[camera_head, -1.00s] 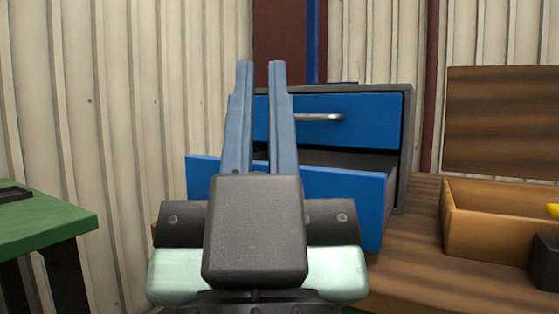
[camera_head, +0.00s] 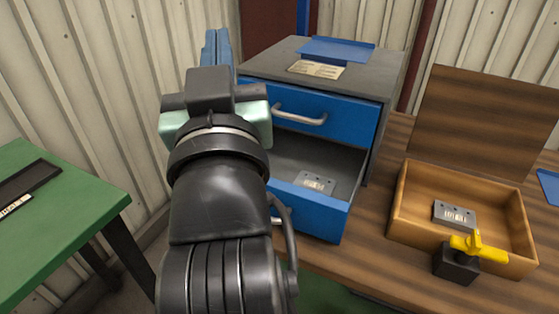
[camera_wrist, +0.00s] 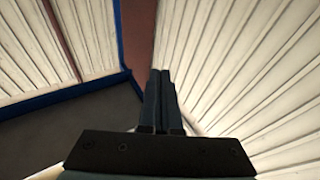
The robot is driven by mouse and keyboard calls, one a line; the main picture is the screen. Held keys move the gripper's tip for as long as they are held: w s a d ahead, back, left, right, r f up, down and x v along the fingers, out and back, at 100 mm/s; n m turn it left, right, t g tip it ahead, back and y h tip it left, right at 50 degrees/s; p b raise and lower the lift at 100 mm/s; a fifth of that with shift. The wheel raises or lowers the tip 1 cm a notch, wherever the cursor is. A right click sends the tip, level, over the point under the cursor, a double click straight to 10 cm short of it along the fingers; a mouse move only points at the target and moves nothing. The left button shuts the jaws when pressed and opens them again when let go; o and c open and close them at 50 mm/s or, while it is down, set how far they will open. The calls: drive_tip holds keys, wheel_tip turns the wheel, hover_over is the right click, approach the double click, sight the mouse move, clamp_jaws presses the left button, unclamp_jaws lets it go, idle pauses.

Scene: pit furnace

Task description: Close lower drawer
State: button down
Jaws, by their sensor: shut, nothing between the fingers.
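The lower drawer (camera_head: 318,215) is blue-fronted and pulled out of a grey cabinet (camera_head: 262,62). Its grey inside holds a small grey metal part (camera_head: 314,182). My wrist and arm hide the left part of its front and much of its handle. My gripper (camera_head: 217,40) is shut and empty, its blue fingers pointing away from me at the left of the cabinet, apart from the lower drawer's front. The shut fingers also show in the wrist view (camera_wrist: 160,73), against the ribbed walls. The lower drawer cannot be made out there.
The upper drawer (camera_head: 340,122) is shut. A blue tray (camera_head: 338,49) and a label plate (camera_head: 316,69) lie on the cabinet. Right stands an open wooden box (camera_head: 400,222) with a black-and-yellow object (camera_head: 459,262) at its front. A green table (camera_head: 75,215) stands left.

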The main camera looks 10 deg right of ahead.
drive_tip(key=w+g+p, duration=0.2)
drive_tip(key=g+p, duration=0.1)
drive_tip(key=p, duration=0.2)
drive_tip(key=n+g+h+p, duration=0.4)
drive_tip(key=n+h+p, duration=0.45)
drive_tip(key=n, duration=2.05)
approach(305, 218)
drive_tip(key=shift+m+h, duration=0.3)
drive_tip(key=shift+h, duration=0.35)
drive_tip(key=x, duration=0.7)
drive_tip(key=shift+w+a+f+b, duration=0.15)
drive_tip(key=shift+a+f+b, duration=0.15)
drive_tip(key=shift+f+b, duration=0.1)
